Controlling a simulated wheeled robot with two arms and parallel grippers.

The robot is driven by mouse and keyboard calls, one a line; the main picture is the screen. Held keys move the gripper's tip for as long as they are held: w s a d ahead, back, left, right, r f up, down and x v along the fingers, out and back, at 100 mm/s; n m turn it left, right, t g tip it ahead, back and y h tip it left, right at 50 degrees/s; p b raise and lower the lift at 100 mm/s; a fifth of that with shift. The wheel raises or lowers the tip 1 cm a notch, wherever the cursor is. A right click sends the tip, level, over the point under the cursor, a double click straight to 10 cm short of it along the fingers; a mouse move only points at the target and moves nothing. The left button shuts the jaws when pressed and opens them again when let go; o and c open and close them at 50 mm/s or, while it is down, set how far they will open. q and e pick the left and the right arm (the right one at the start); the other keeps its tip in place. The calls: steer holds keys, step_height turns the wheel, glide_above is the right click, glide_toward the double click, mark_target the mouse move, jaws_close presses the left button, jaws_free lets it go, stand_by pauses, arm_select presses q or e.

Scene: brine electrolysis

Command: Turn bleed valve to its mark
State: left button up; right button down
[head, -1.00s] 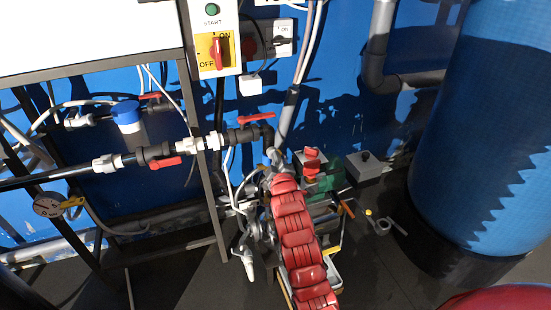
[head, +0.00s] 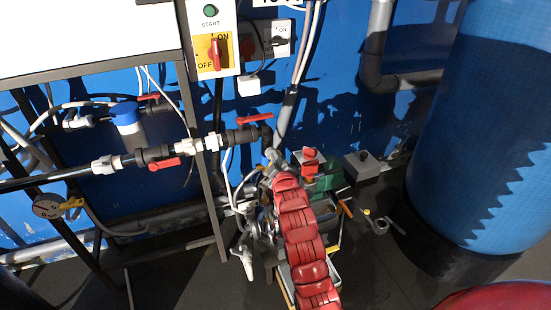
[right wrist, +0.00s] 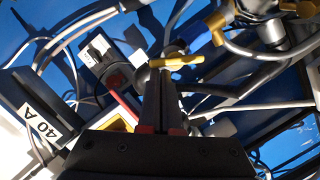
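A small yellow lever (right wrist: 176,62) shows in the right wrist view at the fingertips of my right gripper (right wrist: 165,78); I take it as the bleed valve's handle. The two dark fingers stand close together with a narrow gap, and the lever lies crosswise at their tips. I cannot tell whether they grip it or only touch it. In the head view, my right gripper (head: 272,158) is at the end of the red arm, beside the grey pipework under the valve line; its fingers are too small to read. The valve's mark cannot be made out. My left gripper is not in view.
A pipe with red-handled valves (head: 164,163) runs along the frame at left. A switch box (head: 213,50) hangs above. A large blue tank (head: 490,130) stands at right. Another yellow fitting (right wrist: 217,25) and several hoses crowd the wrist view.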

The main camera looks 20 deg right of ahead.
steer(key=shift+d+m+g+y+p, duration=0.15)
steer(key=shift+d+m+y, duration=0.25)
steer(key=shift+m, duration=0.5)
steer(key=shift+d+m+g+y+p, duration=0.15)
steer(key=shift+d+m+y, duration=0.2)
steer(key=shift+m, duration=0.55)
steer(key=shift+d+f+m+y+b, duration=0.1)
steer(key=shift+d+m+y+b, duration=0.15)
steer(key=shift+m, duration=0.45)
steer(key=shift+d+f+m+y+b, duration=0.15)
steer(key=shift+m+y, duration=0.15)
steer(key=shift+m, duration=0.4)
steer(key=shift+d+f+m+y+b, duration=0.1)
steer(key=shift+d+m+y+b, duration=0.15)
steer(key=shift+m, duration=0.45)
stand_by(4.1)
